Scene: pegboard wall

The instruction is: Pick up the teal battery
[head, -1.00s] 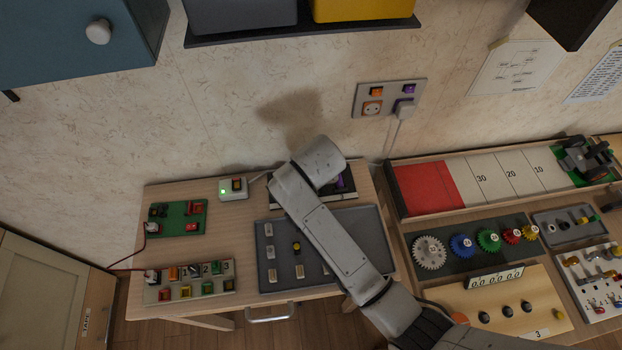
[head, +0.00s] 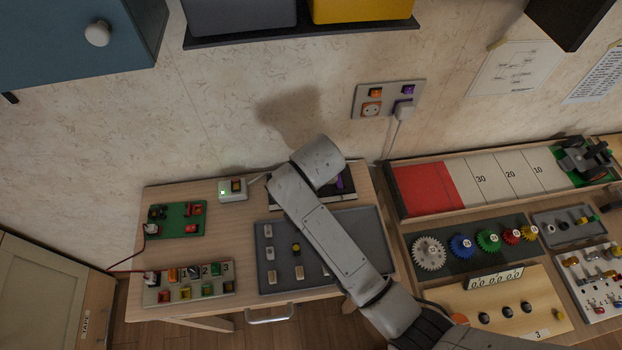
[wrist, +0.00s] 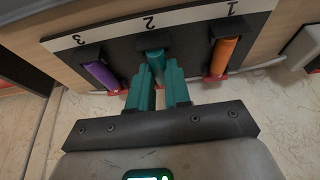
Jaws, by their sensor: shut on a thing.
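The teal battery (wrist: 154,55) is in the wrist view, at the slot marked 2 of a dark holder (wrist: 190,42). My gripper (wrist: 158,74) has teal fingers, which are shut on the battery, one on each side. The fingers hide its lower part, so I cannot tell whether it is seated or slightly raised. An orange battery (wrist: 225,55) sits at slot 1, and a purple battery (wrist: 99,75) at slot 3. In the head view my arm covers the gripper and the teal battery; the purple battery (head: 340,181) shows beside my wrist.
A grey tray (head: 268,222) with small blocks lies in front of the holder on the wooden table. A small box with a lit lamp (head: 232,190) and a green board (head: 190,218) stand left. The wall is close behind. A bench with gears (head: 461,246) stands right.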

